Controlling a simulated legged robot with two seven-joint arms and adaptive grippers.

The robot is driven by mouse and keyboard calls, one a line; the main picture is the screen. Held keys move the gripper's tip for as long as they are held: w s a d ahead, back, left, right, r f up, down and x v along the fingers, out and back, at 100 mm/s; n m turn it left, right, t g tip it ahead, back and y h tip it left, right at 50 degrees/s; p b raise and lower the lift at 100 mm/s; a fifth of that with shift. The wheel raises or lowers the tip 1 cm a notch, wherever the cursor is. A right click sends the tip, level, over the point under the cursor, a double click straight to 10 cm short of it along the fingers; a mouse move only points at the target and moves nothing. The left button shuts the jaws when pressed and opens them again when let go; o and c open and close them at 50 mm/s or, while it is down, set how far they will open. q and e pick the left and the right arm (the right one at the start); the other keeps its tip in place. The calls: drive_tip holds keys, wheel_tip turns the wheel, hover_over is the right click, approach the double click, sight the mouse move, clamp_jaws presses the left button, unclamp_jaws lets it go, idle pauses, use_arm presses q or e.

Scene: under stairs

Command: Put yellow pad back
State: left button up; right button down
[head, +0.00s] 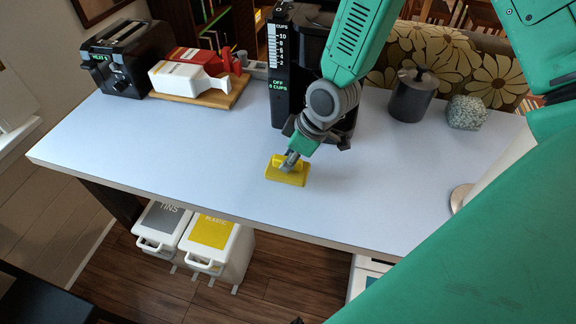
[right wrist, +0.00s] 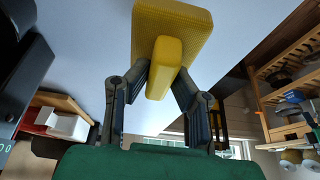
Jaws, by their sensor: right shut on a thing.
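The yellow pad (head: 287,174) is at the middle of the grey-white counter (head: 180,140), in front of the black coffee maker. Whether it rests on the surface or hangs just above it is hard to tell. In the right wrist view the pad (right wrist: 172,30) shows a textured block with a raised yellow grip (right wrist: 163,65). My right gripper (head: 291,160) reaches down from above. Its two fingers (right wrist: 160,85) are closed on the raised grip from both sides. My left gripper is not seen.
A black coffee maker (head: 283,70) stands right behind the pad. A toaster (head: 122,58), bottles on a wooden board (head: 225,97), a dark canister (head: 412,97) and a patterned stone-like block (head: 466,113) stand farther back. Bins (head: 217,245) stand below. The counter's front left is clear.

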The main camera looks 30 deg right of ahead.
drive_tip(key=shift+a+f, duration=0.2)
drive_tip(key=shift+f, duration=0.4)
drive_tip(key=shift+a+f, duration=0.15)
drive_tip(key=shift+f, duration=0.4)
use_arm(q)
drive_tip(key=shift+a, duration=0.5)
use_arm(e)
drive_tip(key=shift+s+a, duration=0.15)
drive_tip(key=shift+s, duration=0.05)
drive_tip(key=shift+f, duration=0.1)
drive_tip(key=c, duration=1.8)
unclamp_jaws()
drive_tip(key=shift+d+f, duration=0.15)
drive_tip(key=shift+d, duration=0.05)
drive_tip(key=o, duration=0.4)
drive_tip(key=shift+w+d, duration=0.1)
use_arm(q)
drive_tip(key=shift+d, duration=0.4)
use_arm(e)
drive_tip(key=shift+d, duration=0.15)
